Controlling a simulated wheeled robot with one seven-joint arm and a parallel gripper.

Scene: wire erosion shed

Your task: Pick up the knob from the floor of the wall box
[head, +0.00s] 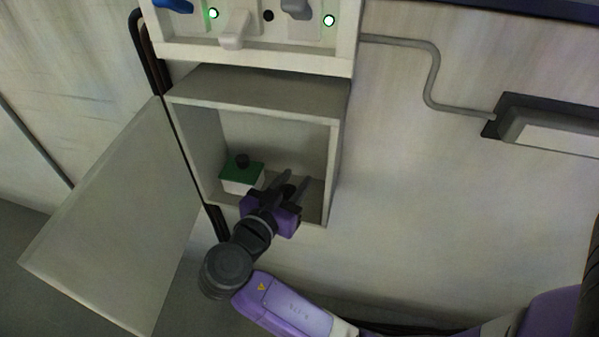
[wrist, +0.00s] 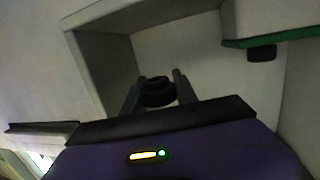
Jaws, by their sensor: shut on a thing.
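The wall box (head: 337,150) is open, its door swung out to the left. My gripper (head: 296,181) reaches into its lower right part from the front. In the wrist view my gripper (wrist: 157,88) is shut on a dark round knob (wrist: 157,93), which sits between the two fingers. The knob (head: 287,191) is partly hidden by the gripper in the head view. I cannot tell whether it touches the box floor.
A white block with a green top (head: 236,171) and a black knob (head: 242,160) on it stands just left of my gripper inside the box. The open door (head: 120,215) is at the left. A panel with switches and green lights (head: 270,48) is above.

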